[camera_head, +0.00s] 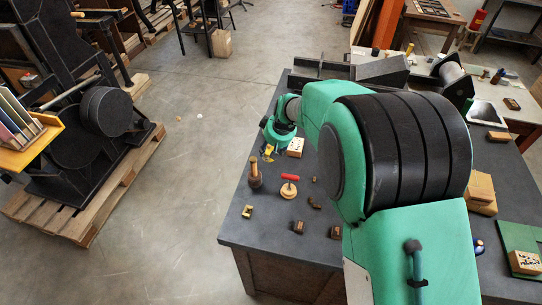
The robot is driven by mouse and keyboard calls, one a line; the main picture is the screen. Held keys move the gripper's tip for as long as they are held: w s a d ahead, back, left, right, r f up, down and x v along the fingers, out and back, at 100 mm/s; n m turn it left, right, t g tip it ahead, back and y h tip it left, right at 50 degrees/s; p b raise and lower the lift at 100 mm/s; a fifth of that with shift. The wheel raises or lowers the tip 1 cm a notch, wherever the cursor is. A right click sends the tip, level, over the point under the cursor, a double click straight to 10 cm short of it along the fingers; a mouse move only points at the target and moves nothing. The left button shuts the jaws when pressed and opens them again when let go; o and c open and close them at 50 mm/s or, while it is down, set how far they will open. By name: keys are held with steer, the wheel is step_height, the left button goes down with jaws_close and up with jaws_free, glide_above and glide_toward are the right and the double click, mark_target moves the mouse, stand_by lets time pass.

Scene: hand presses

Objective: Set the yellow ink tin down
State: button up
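My green arm reaches over the dark table, and its wrist bends down near the table's left edge. My gripper (268,152) is small and mostly hidden below the wrist. A small yellow thing (269,149) shows right at the gripper, which fits the yellow ink tin. The view is too small to show whether the fingers are closed around it or whether it touches the table.
Bare tabletop lies along the front left.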

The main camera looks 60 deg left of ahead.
steer(key=shift+f, duration=1.8)
steer(key=shift+f+b, duration=0.1)
steer(key=shift+b, duration=0.25)
steer(key=o, duration=1.4)
steer(key=p+v, duration=0.1)
steer(key=v, duration=1.1)
